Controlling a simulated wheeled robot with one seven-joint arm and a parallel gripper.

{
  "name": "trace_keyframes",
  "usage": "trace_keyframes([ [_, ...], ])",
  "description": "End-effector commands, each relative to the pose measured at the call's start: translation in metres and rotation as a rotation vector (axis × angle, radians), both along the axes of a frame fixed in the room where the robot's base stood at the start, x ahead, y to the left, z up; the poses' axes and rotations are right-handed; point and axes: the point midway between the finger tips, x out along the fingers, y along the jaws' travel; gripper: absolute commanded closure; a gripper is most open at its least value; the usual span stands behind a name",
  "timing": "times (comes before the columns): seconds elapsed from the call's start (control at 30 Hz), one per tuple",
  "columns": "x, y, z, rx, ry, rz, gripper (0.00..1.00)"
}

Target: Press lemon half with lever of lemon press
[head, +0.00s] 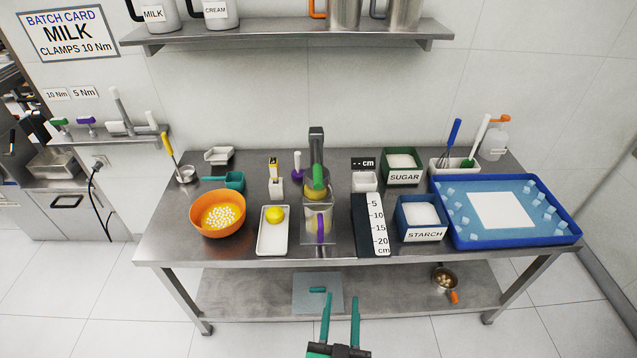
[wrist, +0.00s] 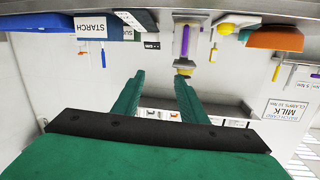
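The lemon press (head: 316,140) stands upright near the middle of the steel table. In the wrist view the press (wrist: 186,42) appears upside down beyond my fingers. A yellow lemon piece (head: 276,214) lies on a white tray (head: 273,243) left of the press. I cannot tell whether a lemon half is inside the press. My gripper (head: 341,303) is open and empty, in front of the table and apart from the press.
An orange bowl (head: 218,228) with white pieces stands left of the tray. A black-and-white centimetre scale (head: 378,225), the starch bin (head: 421,235) and a blue tray (head: 512,242) stand to the right. The steel table's front edge (head: 340,262) lies between my gripper and the press.

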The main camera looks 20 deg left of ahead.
Motion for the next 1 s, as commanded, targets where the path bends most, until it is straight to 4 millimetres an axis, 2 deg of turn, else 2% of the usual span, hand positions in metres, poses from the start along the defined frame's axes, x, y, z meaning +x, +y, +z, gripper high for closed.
trace_keyframes([
  [0.03,0.017,0.007,0.011,0.011,-0.015,0.012,0.61],
  [0.2,0.061,0.031,0.043,0.041,-0.037,0.051,0.61],
  [0.5,0.124,0.073,0.111,0.095,-0.07,0.114,0.61],
  [0.7,0.144,0.09,0.141,0.116,-0.078,0.142,0.61],
  [0.87,0.15,0.095,0.148,0.121,-0.078,0.149,0.61],
  [1.0,0.162,0.099,0.148,0.121,-0.078,0.149,0.61],
])
